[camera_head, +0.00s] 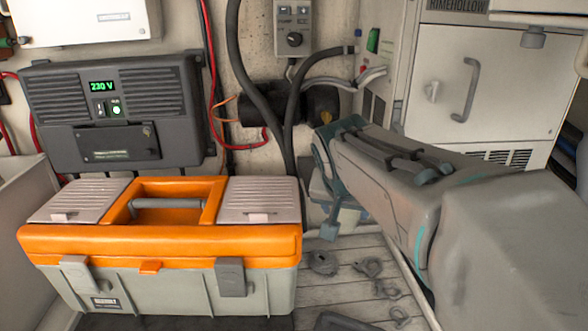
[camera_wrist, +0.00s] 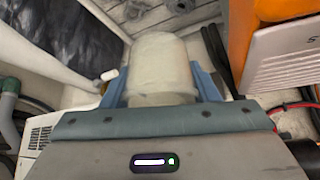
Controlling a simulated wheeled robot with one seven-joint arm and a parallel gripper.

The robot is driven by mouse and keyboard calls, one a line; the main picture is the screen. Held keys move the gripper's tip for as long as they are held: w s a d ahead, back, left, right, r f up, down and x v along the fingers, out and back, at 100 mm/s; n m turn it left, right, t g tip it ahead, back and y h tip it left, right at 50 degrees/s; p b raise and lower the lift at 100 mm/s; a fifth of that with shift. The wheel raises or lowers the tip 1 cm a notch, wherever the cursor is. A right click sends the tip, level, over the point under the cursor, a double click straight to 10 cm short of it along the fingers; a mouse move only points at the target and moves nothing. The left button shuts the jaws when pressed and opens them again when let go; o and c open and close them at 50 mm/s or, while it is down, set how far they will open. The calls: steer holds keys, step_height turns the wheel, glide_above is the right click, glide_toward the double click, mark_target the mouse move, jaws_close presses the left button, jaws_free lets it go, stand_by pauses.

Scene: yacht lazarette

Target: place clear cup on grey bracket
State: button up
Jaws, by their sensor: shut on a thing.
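The clear cup (camera_wrist: 160,60) shows as a pale, cloudy cylinder in the wrist view, between the two blue fingers of my gripper (camera_wrist: 161,85). My gripper is shut on it, with one finger against each side. In the head view my gripper (camera_head: 328,212) points down, to the right of the orange toolbox and above the plank floor. There the cup is mostly hidden behind my gripper and arm. I cannot make out the grey bracket for certain in either view.
An orange and grey toolbox (camera_head: 160,247) stands close on the left. A dark inverter (camera_head: 45,105) hangs behind it. Several shackles and rings (camera_head: 368,266) lie on the plank floor (camera_head: 345,290). A white cabinet (camera_head: 500,85) stands at the back right. Hoses (camera_head: 245,60) run down the wall.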

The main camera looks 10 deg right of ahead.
steer(key=shift+a+b+x, duration=0.2)
steer(key=shift+b+x, duration=0.15)
steer(key=shift+x, duration=0.6)
steer(key=w+p, duration=0.6)
steer(key=w, duration=1.2)
steer(key=shift+w+r, duration=0.15)
steer(key=shift+w, duration=0.05)
steer(key=shift+s+p, duration=0.15)
steer(key=shift+p, duration=0.15)
steer(key=shift+f, duration=0.25)
steer(key=shift+f+b, duration=0.15)
steer(key=shift+b, duration=0.15)
steer(key=o, duration=1)
steer(key=shift+c, duration=0.2)
